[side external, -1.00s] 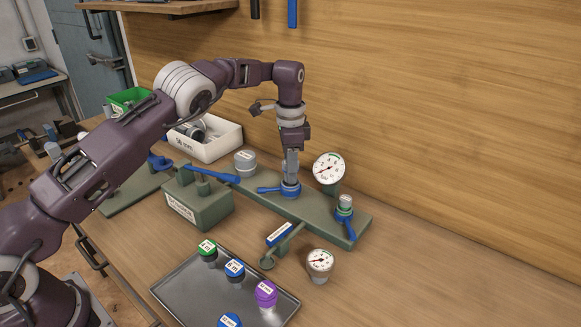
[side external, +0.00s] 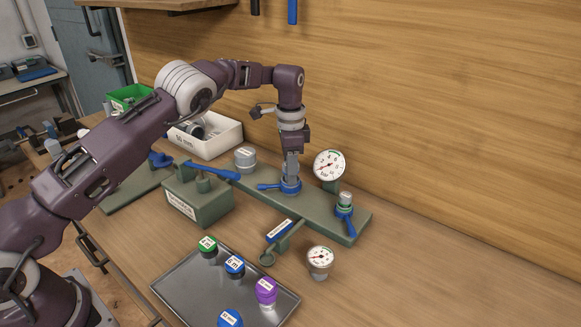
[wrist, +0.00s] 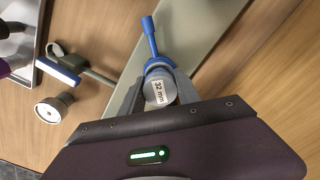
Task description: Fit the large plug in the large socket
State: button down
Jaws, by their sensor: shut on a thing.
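My gripper (side external: 290,180) points straight down over the middle socket of the green manifold (side external: 325,214). Its fingers are shut on a grey round plug marked 32 mm (wrist: 158,92). The plug is within the outline of the socket's blue collar (wrist: 157,64), whose lever points left in the side view. How deep the plug sits is hidden by the fingers. I cannot tell from labels which one is called large.
A pressure gauge (side external: 329,165) stands on the manifold just right of my gripper. A loose gauge (side external: 320,261) is on the table in front. A metal tray (side external: 185,286) holds several coloured caps. A green block (side external: 198,207) and white bin (side external: 222,140) are left.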

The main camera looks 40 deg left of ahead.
jog(key=shift+s+f, duration=0.1)
jog(key=shift+f, duration=0.25)
dwell(0.3)
jog(key=c, duration=1)
grip_release()
jog(key=shift+o, duration=1)
jog(key=shift+s+d, duration=0.1)
jog(key=c, duration=0.4)
jog(key=shift+o, duration=1.3)
jog(key=shift+d, duration=0.1)
jog(key=shift+w+a+r, duration=0.1)
jog(key=shift+r, duration=1.75)
jog(key=shift+w+a+r, duration=0.1)
jog(key=shift+r, duration=1.7)
